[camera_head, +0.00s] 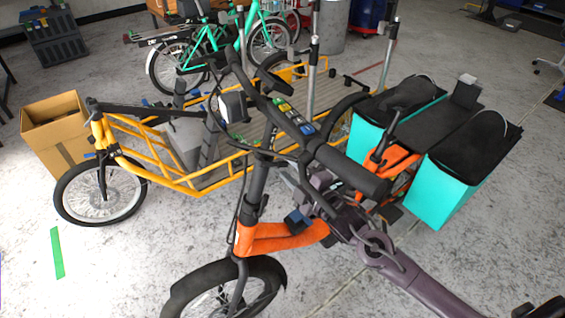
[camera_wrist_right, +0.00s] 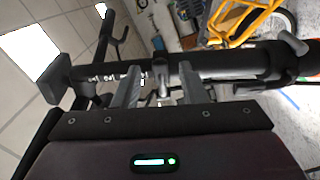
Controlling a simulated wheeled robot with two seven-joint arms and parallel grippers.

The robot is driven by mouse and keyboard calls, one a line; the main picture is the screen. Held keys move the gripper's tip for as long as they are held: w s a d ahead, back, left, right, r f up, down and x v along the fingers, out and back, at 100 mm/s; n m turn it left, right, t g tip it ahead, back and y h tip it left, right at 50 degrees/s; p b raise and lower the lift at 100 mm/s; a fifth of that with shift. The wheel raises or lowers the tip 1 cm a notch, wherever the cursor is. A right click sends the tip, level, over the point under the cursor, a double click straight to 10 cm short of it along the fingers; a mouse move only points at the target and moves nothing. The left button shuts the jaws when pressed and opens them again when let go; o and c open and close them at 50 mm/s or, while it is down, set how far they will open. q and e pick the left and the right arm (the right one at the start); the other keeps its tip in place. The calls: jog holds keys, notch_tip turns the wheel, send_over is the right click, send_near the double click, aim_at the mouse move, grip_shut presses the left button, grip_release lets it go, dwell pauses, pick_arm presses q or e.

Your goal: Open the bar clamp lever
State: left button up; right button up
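The orange bike (camera_head: 282,238) stands in the foreground with a tall black stem and black handlebar (camera_head: 340,168). My right gripper (camera_head: 288,172) is behind the stem, largely hidden by the handlebar in the head view. In the right wrist view, the black bar (camera_wrist_right: 225,64) runs across just beyond the two grey fingertips (camera_wrist_right: 158,82). The fingers are apart. A small clamp part, apparently the lever (camera_wrist_right: 162,72), shows between them; I cannot tell whether they touch it. The lever cannot be made out in the head view. My left gripper is not in view.
A yellow cargo bike (camera_head: 185,182) stands close behind the orange one. Turquoise bags (camera_head: 440,188) hang at the orange bike's rear. A cardboard box (camera_head: 55,128) stands at the left.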

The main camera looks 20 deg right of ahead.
aim_at(285, 166)
jog(key=shift+x, duration=1.65)
jog(key=shift+a, duration=0.1)
jog(key=shift+s, duration=0.1)
grip_shut()
